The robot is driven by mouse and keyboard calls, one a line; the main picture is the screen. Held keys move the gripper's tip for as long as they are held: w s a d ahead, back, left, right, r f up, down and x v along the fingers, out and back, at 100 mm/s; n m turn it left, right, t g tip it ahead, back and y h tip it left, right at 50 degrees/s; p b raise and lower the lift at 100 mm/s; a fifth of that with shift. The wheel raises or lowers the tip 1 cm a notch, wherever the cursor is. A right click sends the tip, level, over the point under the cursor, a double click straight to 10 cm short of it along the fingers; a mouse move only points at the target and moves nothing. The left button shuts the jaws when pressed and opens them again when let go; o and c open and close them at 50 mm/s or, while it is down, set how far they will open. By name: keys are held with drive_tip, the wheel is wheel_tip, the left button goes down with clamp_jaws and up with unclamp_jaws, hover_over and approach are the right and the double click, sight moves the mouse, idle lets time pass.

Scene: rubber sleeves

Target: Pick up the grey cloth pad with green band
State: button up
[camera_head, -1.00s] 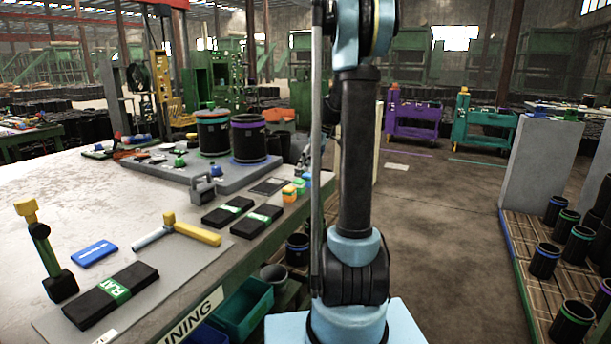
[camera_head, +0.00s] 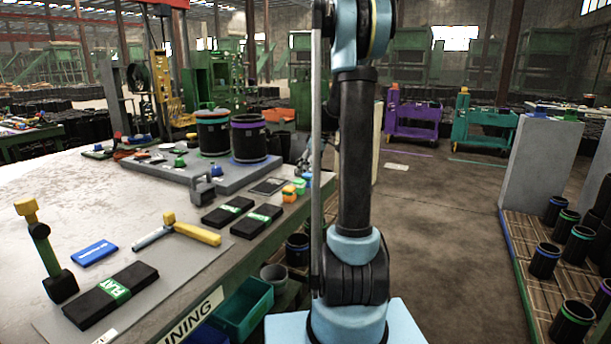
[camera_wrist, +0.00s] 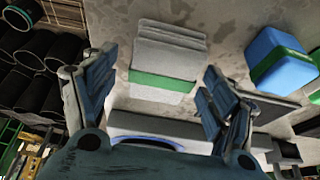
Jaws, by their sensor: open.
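The grey cloth pad with a green band (camera_wrist: 165,55) lies on the pale, stained table top in the wrist view. It looks like a folded stack, and the green band crosses its lower part. My gripper (camera_wrist: 146,75) is open, with one dark finger to the left of the pad and one to the right. The pad shows between and beyond the fingertips, and nothing is held. Whether the fingers are level with the pad or above it I cannot tell. In the head view my gripper is out of sight, and I cannot make out the grey pad.
A blue block with a green stripe (camera_wrist: 279,59) stands right of the pad in the wrist view. In the head view the table (camera_head: 65,190) carries black flat packs (camera_head: 112,295), a yellow-handled hammer (camera_head: 195,234) and a raised grey slab (camera_head: 225,178). Black sleeves crowd the left of the wrist view.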

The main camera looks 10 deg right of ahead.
drive_tip(key=shift+c, duration=0.6)
drive_tip(key=c, duration=1.1)
drive_tip(key=shift+c, duration=0.2)
wheel_tip(320, 180, up, 10)
drive_tip(key=shift+r, duration=0.25)
